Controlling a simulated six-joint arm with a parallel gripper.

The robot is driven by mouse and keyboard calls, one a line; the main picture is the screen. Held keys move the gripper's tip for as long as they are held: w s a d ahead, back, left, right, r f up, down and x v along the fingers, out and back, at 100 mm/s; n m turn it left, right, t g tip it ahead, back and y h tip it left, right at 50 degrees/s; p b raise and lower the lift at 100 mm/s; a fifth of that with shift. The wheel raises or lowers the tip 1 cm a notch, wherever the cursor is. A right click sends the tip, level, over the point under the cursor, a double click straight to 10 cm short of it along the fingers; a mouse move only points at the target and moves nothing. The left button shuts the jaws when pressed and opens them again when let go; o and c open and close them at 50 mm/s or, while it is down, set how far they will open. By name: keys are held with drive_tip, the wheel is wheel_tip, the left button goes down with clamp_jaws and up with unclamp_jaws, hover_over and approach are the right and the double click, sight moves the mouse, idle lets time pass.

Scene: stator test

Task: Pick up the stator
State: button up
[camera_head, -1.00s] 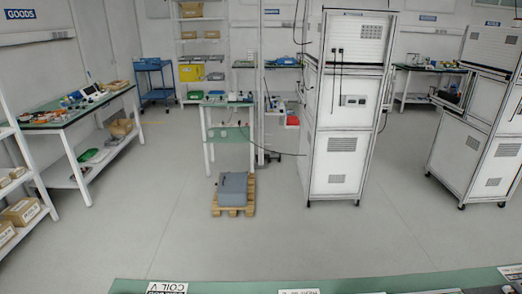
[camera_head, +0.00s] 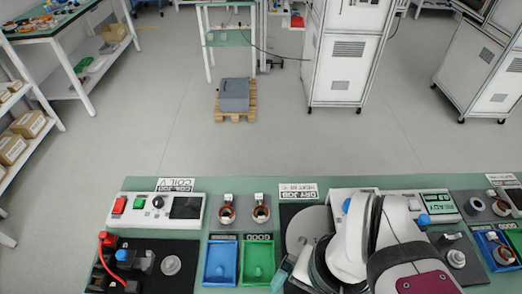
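Two small ring-shaped parts with copper-coloured windings, which look like stators, sit side by side on a grey plate at the back of the bench: a left stator (camera_head: 227,213) and a right stator (camera_head: 261,212). Another copper-wound ring (camera_head: 502,254) is at the far right in a blue fixture. My white arm with blue joint caps covers the bench right of centre. A teal, finger-like tip (camera_head: 282,273) shows at its left, beside the green bin and apart from the two stators. My gripper's fingers are not clearly visible, and the arm hides part of the bench.
A blue bin (camera_head: 220,264) and a green bin (camera_head: 258,264) stand in front of the stators. A white control box (camera_head: 157,209) with buttons is at the left, behind a black fixture (camera_head: 133,267) with a red cable. Instruments crowd the right side.

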drive_tip(key=shift+c, duration=0.4)
drive_tip(key=h, duration=0.2)
hover_over(261, 210)
drive_tip(key=s, duration=0.1)
wheel_tip(261, 210, down, 5)
drive_tip(key=shift+m, duration=0.4)
wheel_tip(261, 210, down, 16)
drive_tip(key=shift+s+f, duration=0.1)
drive_tip(key=shift+s, duration=0.05)
clamp_jaws()
